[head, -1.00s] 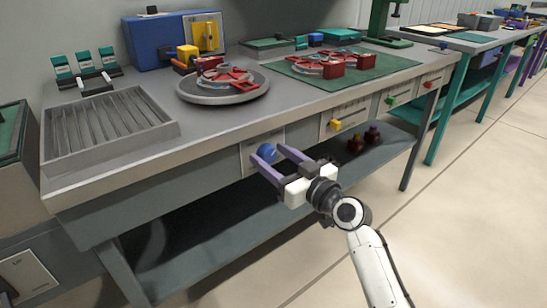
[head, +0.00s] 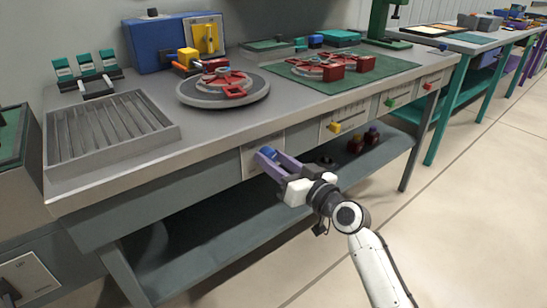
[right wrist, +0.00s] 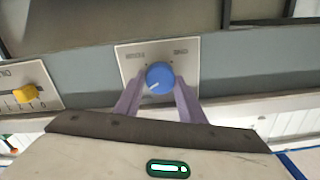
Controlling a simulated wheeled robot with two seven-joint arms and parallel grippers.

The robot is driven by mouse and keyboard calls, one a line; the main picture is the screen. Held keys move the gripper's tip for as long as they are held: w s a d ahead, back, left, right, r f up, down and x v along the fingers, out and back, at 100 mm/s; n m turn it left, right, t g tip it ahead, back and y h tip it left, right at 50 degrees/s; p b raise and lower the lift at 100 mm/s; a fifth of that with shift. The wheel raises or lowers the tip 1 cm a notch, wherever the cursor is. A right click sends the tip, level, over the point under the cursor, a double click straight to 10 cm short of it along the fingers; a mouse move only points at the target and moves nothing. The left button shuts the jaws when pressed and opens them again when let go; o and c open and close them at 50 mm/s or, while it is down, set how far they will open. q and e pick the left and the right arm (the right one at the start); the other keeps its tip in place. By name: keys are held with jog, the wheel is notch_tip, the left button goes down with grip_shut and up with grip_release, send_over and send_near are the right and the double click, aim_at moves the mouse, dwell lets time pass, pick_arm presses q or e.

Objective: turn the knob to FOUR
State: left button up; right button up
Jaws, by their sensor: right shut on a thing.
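The blue knob (head: 267,153) is on a pale plate on the front edge of the workbench. In the right wrist view the knob (right wrist: 159,76) has a white mark pointing to its lower left. The plate (right wrist: 128,58) carries small lettering on both sides above the knob, too small to read surely. My right gripper (head: 270,157) has its purple fingers closed about the knob, one on each side; in the wrist view the fingers (right wrist: 158,95) touch its sides. My left gripper is not in view.
Yellow (head: 335,127), green (head: 390,102) and red (head: 428,86) controls sit along the same bench front to the right. A round turntable (head: 205,98) and a grey slotted tray (head: 172,133) stand on the bench. A lower shelf (head: 215,226) lies beneath the gripper.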

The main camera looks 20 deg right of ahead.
jog(key=m+p, duration=0.1)
jog(key=m, duration=0.1)
jog(key=shift+m, duration=0.4)
jog(key=m+p, duration=0.1)
jog(key=m, duration=0.1)
jog(key=shift+m, duration=0.4)
jog(key=m, duration=0.2)
jog(key=shift+d+m+p, duration=0.1)
jog(key=shift+m+p, duration=0.25)
jog(key=shift+m, duration=0.05)
jog(key=m, duration=0.2)
jog(key=shift+f+m+p, duration=0.1)
jog(key=shift+m+p, duration=0.2)
jog(key=shift+p, duration=0.05)
jog(key=shift+m+p, duration=0.3)
jog(key=shift+m, duration=0.8)
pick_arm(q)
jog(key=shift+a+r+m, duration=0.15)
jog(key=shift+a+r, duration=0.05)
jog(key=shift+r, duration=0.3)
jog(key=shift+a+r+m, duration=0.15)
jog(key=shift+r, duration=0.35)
pick_arm(e)
jog(key=shift+f+m, duration=0.1)
jog(key=shift+m, duration=0.8)
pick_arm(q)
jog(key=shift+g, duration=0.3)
pick_arm(e)
jog(key=o, duration=1)
